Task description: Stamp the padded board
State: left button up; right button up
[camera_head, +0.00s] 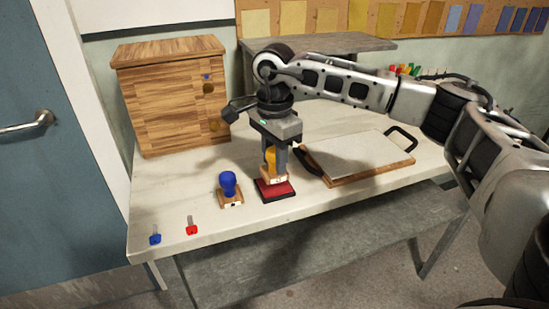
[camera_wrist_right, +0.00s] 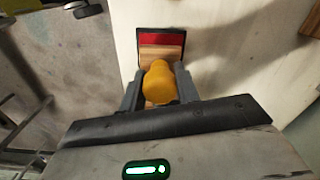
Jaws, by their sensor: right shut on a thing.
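My right gripper (camera_head: 274,158) is shut on the yellow knob of a wooden stamp (camera_head: 275,174). The stamp is upright at the red ink pad (camera_head: 277,191), over its surface; whether it touches the pad I cannot tell for sure. The right wrist view shows the yellow knob (camera_wrist_right: 160,84) between the fingers, with the red pad (camera_wrist_right: 162,41) beyond. The padded board (camera_head: 355,156) lies to the right of the pad, a pale pad on a wooden base with black handles. A second stamp with a blue knob (camera_head: 229,185) stands left of the ink pad. My left gripper is not in view.
A wooden cabinet (camera_head: 165,100) stands at the back left of the pale table (camera_head: 180,180). A red key (camera_head: 191,226) and a blue key (camera_head: 154,235) lie near the front left edge. A grey shelf (camera_head: 320,43) is behind my arm. The table between cabinet and stamps is clear.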

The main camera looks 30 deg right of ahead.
jog(key=shift+r+p, duration=1.4)
jog(key=shift+r, duration=0.95)
